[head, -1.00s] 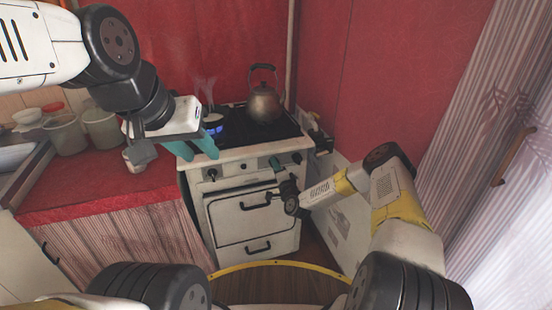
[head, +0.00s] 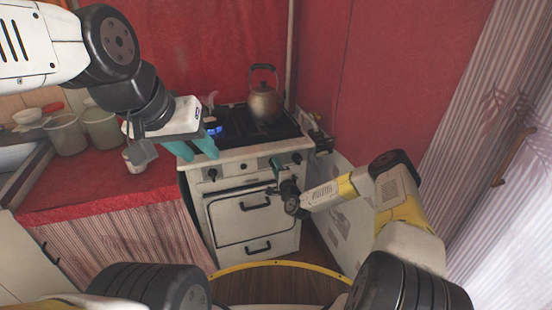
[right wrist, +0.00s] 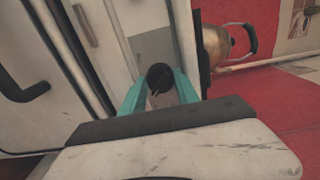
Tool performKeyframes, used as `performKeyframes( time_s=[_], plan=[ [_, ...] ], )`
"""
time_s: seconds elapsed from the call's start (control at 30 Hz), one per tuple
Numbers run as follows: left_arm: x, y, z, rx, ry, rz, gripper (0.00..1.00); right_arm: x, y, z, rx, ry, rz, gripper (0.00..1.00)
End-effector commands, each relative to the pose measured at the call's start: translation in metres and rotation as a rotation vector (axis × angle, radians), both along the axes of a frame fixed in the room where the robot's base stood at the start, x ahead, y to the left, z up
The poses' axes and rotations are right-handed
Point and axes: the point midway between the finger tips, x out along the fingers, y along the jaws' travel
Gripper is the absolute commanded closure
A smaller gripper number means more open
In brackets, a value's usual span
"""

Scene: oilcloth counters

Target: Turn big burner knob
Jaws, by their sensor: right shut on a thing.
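The white stove (head: 232,215) stands at the centre in the head view, with black knobs along its front panel. The left knob (head: 212,174) and right knob (head: 297,158) show there. My right gripper (head: 276,165) is at the panel between them. In the right wrist view, its teal fingers (right wrist: 160,95) are shut on a black knob (right wrist: 160,76), one finger on each side. The arm hides this knob in the head view. My left gripper (head: 196,149) hangs above the stove's front left corner, its teal fingers apart and empty.
A kettle (head: 264,102) sits on the back of the stovetop, and a blue flame (head: 214,130) burns at the left burner. A red counter (head: 95,190) with several containers lies to the left. An oven handle (head: 256,205) sticks out below the panel.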

Motion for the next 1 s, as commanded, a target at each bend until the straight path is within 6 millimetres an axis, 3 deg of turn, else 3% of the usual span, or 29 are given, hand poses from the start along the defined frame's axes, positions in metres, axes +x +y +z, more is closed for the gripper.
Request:
performKeyframes(
  time_s=[0.07,0.1,0.2,0.57,1.0],
  plan=[
    [0.0,0.0,0.0,0.0,0.0,0.0,0.64,0.0,-0.001,-0.001,0.0,0.002,-0.002,1.0],
    [0.0,0.0,0.0,0.0,0.0,0.0,0.64,0.0,-0.001,-0.001,0.0,0.002,-0.002,0.55],
    [0.0,0.0,0.0,0.0,0.0,0.0,0.64,0.0,-0.001,-0.001,0.0,0.002,-0.001,0.42],
    [0.0,0.0,0.0,0.0,0.0,0.0,0.64,-0.005,-0.002,-0.001,-0.001,0.002,0.0,0.42],
    [0.0,0.0,0.0,0.0,0.0,0.0,0.64,-0.067,-0.023,-0.001,0.0,0.003,-0.001,0.42]
  ],
)
